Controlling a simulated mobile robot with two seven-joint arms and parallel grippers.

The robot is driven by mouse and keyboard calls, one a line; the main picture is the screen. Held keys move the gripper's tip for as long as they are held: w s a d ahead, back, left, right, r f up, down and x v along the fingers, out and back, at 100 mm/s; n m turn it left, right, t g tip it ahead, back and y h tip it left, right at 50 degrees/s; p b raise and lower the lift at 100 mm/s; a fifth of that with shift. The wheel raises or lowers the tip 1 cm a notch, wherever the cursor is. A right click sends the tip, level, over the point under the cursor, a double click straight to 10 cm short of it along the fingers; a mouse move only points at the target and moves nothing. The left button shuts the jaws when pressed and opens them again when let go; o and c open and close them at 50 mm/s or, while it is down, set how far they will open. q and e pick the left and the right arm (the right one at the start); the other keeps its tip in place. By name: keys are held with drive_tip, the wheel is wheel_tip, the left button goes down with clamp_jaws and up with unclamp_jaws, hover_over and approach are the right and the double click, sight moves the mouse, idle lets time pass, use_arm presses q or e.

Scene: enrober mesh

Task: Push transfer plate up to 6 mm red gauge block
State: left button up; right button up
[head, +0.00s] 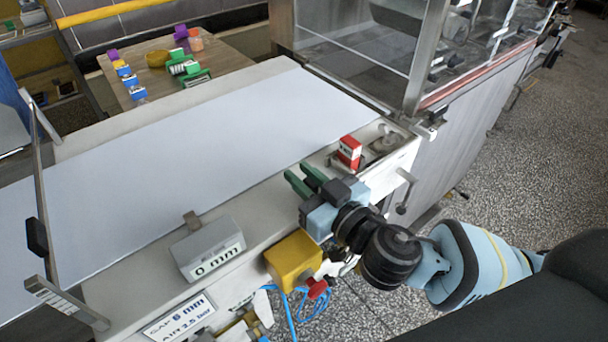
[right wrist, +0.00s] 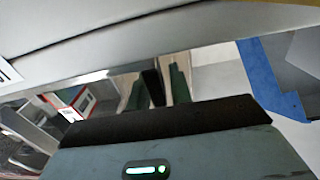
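The red gauge block (head: 349,150), with a white label, stands on the machine's side rail to the right of the white belt. A red and white shape, likely the same block, shows in the right wrist view (right wrist: 82,103). My right gripper (head: 305,181) is over the rail, nearer the camera than the block and apart from it. Its two green fingers are spread with nothing seen between them. A thin strip (head: 345,91) at the belt's far end may be the transfer plate; I cannot tell for sure. My left gripper is not in view.
A grey display (head: 212,249) reading 0 mm and a yellow box (head: 292,258) with a red knob sit along the near rail. A lever (head: 403,192) hangs beside the block. A glazed cabinet (head: 375,45) closes the far end. Coloured blocks lie on a wooden table (head: 230,62).

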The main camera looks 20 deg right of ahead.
clamp_jaws()
drive_tip(key=shift+d, duration=0.15)
drive_tip(key=shift+w+d, duration=0.15)
drive_tip(key=shift+d, duration=0.1)
idle(0.4)
drive_tip(key=shift+o, duration=1.6)
unclamp_jaws()
drive_tip(key=shift+d, duration=0.1)
